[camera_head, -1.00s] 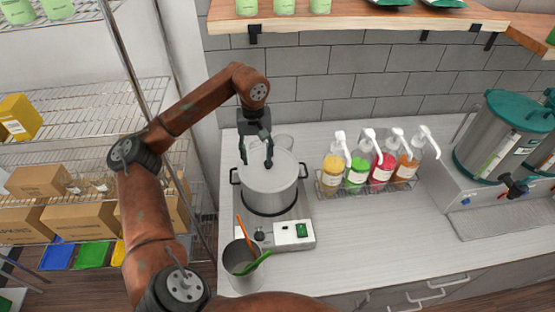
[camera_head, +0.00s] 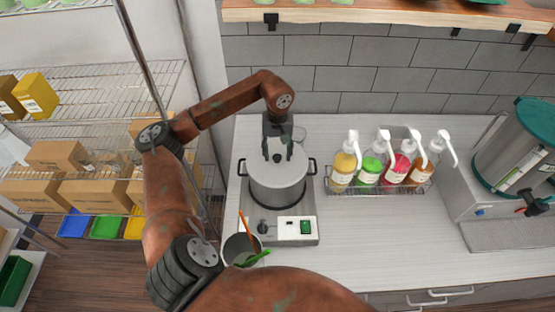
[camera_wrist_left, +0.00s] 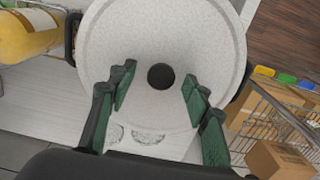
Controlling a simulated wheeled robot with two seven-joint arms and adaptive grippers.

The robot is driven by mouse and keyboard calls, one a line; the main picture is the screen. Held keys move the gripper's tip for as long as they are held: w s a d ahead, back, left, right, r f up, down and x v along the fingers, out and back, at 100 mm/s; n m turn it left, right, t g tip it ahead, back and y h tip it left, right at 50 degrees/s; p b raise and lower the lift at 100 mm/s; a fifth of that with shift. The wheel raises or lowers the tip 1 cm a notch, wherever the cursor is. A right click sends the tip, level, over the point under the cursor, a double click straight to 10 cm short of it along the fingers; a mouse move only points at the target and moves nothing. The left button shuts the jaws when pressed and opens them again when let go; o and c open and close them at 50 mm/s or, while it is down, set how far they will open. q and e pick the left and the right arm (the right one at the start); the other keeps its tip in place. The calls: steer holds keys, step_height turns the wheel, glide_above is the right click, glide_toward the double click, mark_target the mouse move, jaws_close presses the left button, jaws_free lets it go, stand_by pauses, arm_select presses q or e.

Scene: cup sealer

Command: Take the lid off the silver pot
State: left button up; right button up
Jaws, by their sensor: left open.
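The silver pot (camera_head: 278,191) stands on a hot plate, with its lid (camera_head: 260,172) on top. The lid has a small black knob at its middle, which shows clearly as a dark round spot (camera_wrist_left: 161,76) in the left wrist view. My left gripper (camera_head: 277,155) is open above the lid, its fingers pointing down around the knob in the head view. In the left wrist view the fingertips of the gripper (camera_wrist_left: 157,82) stand on either side of the knob, with gaps between. Whether the fingers touch the lid is unclear. My right gripper is not in view.
A grey cup (camera_head: 240,248) with orange and green utensils stands in front of the hot plate (camera_head: 268,229). A rack of pump bottles (camera_head: 368,173) is right of the pot. A large dispenser (camera_head: 515,155) is further right. Wire shelves (camera_head: 90,100) stand left.

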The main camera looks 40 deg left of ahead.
arm_select(q)
steer(key=shift+s, duration=0.25)
steer(key=shift+w+d+f, duration=0.1)
steer(key=shift+w, duration=0.1)
steer(key=shift+c, duration=0.8)
steer(key=shift+s, duration=0.1)
steer(key=c, duration=1)
jaws_close()
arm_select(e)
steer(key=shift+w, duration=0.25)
